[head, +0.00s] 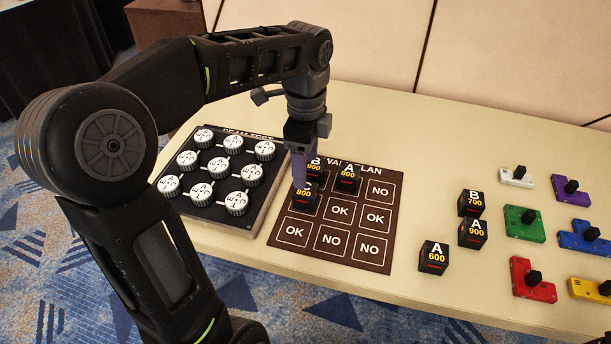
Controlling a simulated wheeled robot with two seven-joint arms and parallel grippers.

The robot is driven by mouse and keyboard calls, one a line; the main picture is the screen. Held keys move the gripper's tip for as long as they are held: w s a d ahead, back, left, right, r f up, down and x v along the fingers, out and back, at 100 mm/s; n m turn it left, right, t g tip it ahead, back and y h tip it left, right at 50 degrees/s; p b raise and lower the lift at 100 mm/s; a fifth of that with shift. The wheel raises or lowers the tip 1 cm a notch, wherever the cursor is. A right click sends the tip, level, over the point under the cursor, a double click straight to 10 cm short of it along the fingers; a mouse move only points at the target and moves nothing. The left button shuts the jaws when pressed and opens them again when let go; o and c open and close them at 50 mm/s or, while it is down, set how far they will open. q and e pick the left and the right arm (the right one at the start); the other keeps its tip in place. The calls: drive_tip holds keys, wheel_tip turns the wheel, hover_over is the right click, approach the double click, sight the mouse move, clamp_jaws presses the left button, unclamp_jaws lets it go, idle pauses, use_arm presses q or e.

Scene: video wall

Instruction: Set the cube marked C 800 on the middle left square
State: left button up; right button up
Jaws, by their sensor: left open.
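A black cube marked 800 (305,201) is on the middle left square of the brown plan board (280,240). Its letter is mostly hidden behind my left gripper (301,178). The gripper points down at the cube's top from above, with its jaws open. I cannot tell whether its fingers still touch the cube. A cube marked B 900 (317,168) is on the top left square, just behind the fingers. A cube marked A 800 (347,179) is on the top middle square. The other squares are bare and read OK or NO. My right gripper is out of view.
A board with several white round knobs (236,202) lies left of the plan board. Cubes A 600 (433,258), A 900 (472,234) and B 700 (470,203) stand to the right. Coloured knobbed blocks, such as a green one (524,224), lie farther right.

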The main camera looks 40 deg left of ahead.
use_arm(q)
wheel_tip(320, 180, up, 4)
drive_tip(key=shift+f, duration=0.15)
